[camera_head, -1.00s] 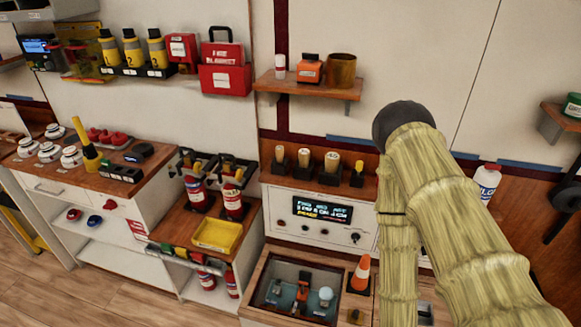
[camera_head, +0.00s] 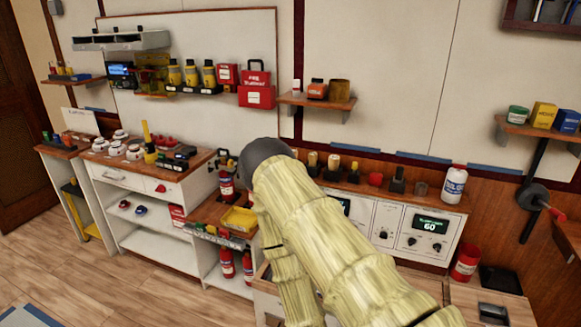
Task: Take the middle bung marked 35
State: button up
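A row of small pale-topped pieces in dark holders stands on the wooden ledge behind the white control panels. The left one (camera_head: 312,160), the middle one (camera_head: 333,162) and a slimmer one (camera_head: 353,170) show just right of my arm. They look like bungs, but they are too small for me to read a 35 or any other mark. My arm crosses the lower middle of the view and may hide part of the ledge. My gripper is out of view, so I cannot see whether it holds anything.
A red piece (camera_head: 375,179), a dark holder (camera_head: 397,181) and a white bottle (camera_head: 454,184) stand farther right on the ledge. A yellow tray (camera_head: 239,220) lies left of my arm. A red can (camera_head: 465,263) stands at right.

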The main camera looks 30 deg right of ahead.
aim_at(312, 155)
jog(key=u, duration=0.4)
jog(key=i, duration=2.35)
jog(key=z, duration=1.6)
jog(key=i, duration=0.65)
jog(key=z, duration=0.55)
